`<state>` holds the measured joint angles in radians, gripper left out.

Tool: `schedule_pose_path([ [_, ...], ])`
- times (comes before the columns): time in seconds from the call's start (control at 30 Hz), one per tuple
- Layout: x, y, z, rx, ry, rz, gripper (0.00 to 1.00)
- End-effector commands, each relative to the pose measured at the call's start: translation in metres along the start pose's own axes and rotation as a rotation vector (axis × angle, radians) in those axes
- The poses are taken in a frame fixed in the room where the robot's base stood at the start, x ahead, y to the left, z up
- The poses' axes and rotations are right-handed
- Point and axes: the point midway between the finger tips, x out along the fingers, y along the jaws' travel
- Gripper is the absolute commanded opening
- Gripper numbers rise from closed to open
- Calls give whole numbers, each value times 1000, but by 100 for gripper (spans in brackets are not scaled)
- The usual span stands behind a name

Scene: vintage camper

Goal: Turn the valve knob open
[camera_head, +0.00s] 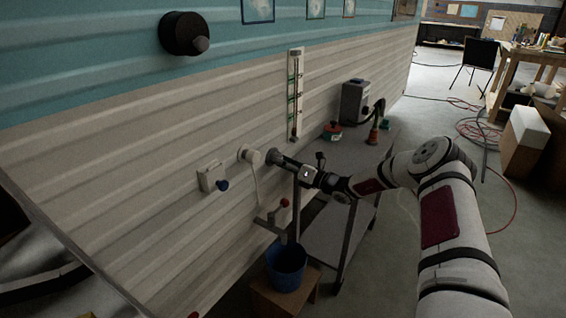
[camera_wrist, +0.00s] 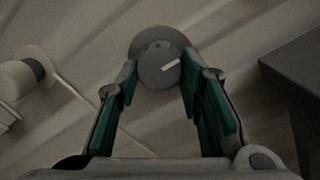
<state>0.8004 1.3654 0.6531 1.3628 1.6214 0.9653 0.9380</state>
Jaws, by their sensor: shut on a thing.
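The valve knob (camera_wrist: 157,72) is a round grey dial with a pale pointer mark, on a wider dark round base against the wall panel. The pointer slants to the right and a little up in the wrist view. My gripper (camera_wrist: 158,80) has its two green-padded fingers on either side of the knob, shut on it. In the head view my gripper (camera_head: 286,162) reaches from the right to the wall, and the knob (camera_head: 272,156) is partly hidden at its tip.
Below are a red-handled tap (camera_head: 284,203) and a blue bucket (camera_head: 286,267) on a wooden stool (camera_head: 266,298). A grey bench (camera_head: 338,222) stands under my arm.

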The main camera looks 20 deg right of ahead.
Motion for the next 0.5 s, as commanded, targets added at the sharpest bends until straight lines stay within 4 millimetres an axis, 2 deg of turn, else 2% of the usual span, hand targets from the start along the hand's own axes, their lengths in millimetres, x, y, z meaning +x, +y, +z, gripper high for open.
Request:
schedule_pose_path([
  [0.37,0,0,-1,8,0,-2,7],
  [0.4,0,0,-1,7,0,-2,37],
  [0.5,0,0,0,7,0,-1,55],
])
